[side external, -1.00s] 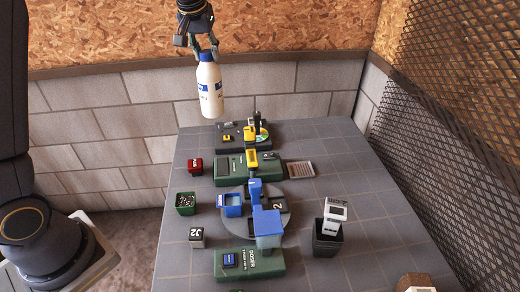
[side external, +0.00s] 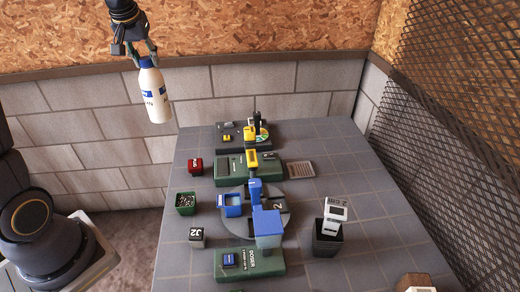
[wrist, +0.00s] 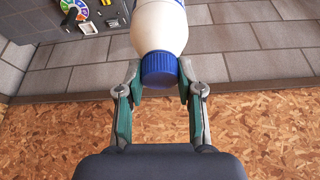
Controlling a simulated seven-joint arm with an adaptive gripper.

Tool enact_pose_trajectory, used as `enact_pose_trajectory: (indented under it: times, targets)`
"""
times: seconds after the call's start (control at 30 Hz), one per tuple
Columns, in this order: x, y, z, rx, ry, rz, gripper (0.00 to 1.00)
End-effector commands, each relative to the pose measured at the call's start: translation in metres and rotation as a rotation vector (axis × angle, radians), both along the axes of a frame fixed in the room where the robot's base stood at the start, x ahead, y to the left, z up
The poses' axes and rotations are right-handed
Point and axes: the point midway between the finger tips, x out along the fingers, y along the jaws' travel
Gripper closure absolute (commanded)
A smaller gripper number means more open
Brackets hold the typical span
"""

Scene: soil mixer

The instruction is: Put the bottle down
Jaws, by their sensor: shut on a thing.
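A white bottle (side external: 155,95) with a blue cap and a blue-marked label hangs in the air at the upper left, to the left of the table's far edge. My gripper (side external: 148,57) is shut on its top end. In the wrist view the gripper's two fingers (wrist: 160,75) press on either side of the blue cap (wrist: 160,70), and the bottle's white body (wrist: 160,25) extends away, partly cut off by the frame. The bottle is nearly upright, slightly tilted, and appears clear of the table (side external: 375,230).
The right rear tabletop is mostly bare.

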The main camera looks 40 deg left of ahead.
Motion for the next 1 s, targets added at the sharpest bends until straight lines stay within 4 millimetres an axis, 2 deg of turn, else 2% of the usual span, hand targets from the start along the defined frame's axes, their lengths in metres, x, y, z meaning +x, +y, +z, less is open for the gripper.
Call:
enact_pose_trajectory:
  times: [0.33, 0.8, 1.0]
  targets:
    - [0.001, 0.000, -0.028, 0.000, -0.001, 0.000, 1.00]
    - [0.001, 0.000, -0.105, 0.000, 0.000, 0.000, 1.00]
    - [0.019, 0.008, -0.118, 0.001, -0.002, 0.000, 1.00]
